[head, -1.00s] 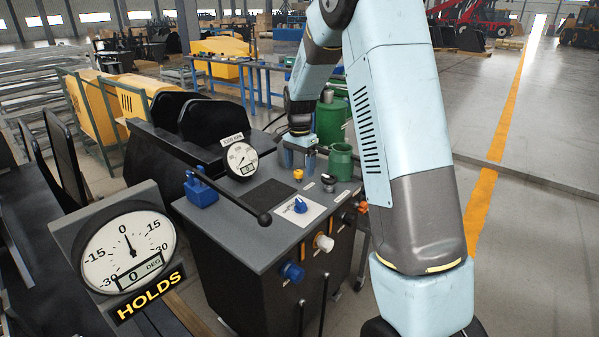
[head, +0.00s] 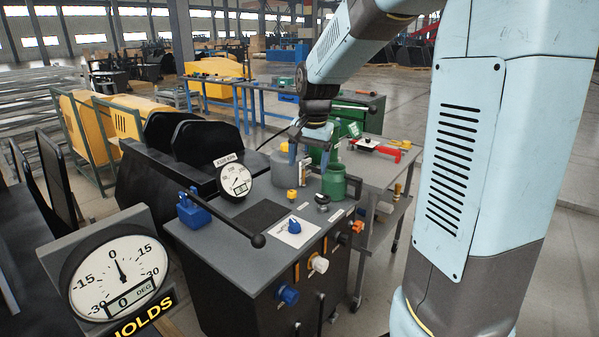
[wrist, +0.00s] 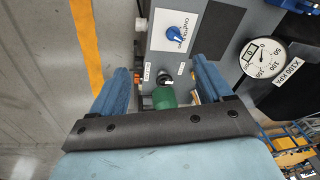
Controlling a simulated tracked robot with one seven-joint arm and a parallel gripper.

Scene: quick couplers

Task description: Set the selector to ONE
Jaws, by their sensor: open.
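The selector is a blue knob (head: 295,226) on a white plate (head: 284,239) on top of the grey cabinet. In the wrist view the knob (wrist: 174,35) shows near the top, its plate lettering too small to read surely. My gripper (head: 308,150) is above the back of the cabinet top, behind the knob and apart from it. In the wrist view its two blue fingers (wrist: 160,88) are spread wide with nothing held. A green cup (wrist: 164,97) shows between them, lower down; it also stands at the cabinet's back right in the head view (head: 334,183).
A black lever with a ball end (head: 258,241) crosses the cabinet top left of the knob. A pressure gauge (head: 235,181) stands behind it. A yellow knob (head: 292,195) lies between selector and gripper. Blue and white couplers (head: 318,263) project from the front. A tilt dial (head: 120,273) reads 0.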

